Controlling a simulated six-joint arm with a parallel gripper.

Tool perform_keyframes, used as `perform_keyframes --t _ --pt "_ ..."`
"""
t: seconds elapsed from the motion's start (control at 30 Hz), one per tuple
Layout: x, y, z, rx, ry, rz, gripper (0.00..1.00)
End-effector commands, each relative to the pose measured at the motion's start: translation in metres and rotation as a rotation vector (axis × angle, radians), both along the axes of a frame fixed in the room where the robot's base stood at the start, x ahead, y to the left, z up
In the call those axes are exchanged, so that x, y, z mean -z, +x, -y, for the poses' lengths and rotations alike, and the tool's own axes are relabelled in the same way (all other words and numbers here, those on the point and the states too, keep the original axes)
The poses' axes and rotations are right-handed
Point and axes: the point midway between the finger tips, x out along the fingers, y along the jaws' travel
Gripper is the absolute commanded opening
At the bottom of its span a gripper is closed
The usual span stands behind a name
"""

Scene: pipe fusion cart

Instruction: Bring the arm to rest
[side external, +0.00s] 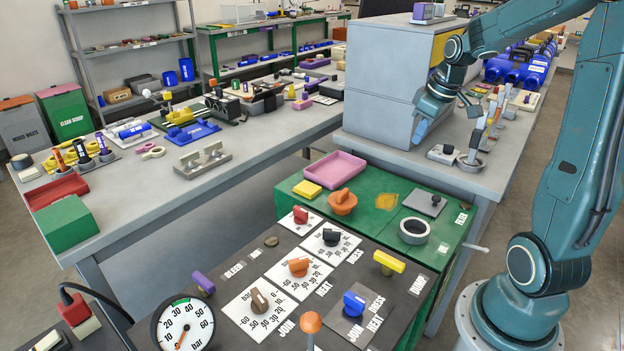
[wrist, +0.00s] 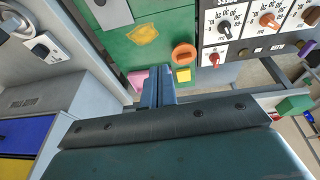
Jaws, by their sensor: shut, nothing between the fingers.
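My gripper (side external: 421,130) hangs in the air in the side view, in front of the grey cabinet (side external: 378,95) and above the near end of the right-hand bench. Its fingers point down. In the wrist view the blue fingers of my gripper (wrist: 158,86) are together, with nothing between them. Beyond them lie the green cart top (wrist: 135,50), a pink tray (wrist: 137,80) and a yellow block (wrist: 184,75). The gripper appears apart from all of these. My arm reaches in from the right, bent at the elbow.
The control panel (side external: 231,270) with several knobs and a pressure gauge (side external: 183,326) is at the front. An orange knob (side external: 343,201) and a grey ring (side external: 414,230) are on the green top. A switch box (side external: 443,154) and upright tools stand close below my gripper.

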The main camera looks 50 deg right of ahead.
Motion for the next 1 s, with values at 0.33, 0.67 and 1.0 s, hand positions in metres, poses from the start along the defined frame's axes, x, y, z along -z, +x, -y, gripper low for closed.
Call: perform_keyframes --t 0.33,0.67,1.0 --pt "-0.043 -0.013 -0.101 -0.014 -0.023 0.054 0.0" --pt "-0.063 -0.052 -0.176 -0.019 -0.012 0.121 0.0" --pt "-0.065 -0.103 -0.224 -0.021 0.032 0.192 0.0"
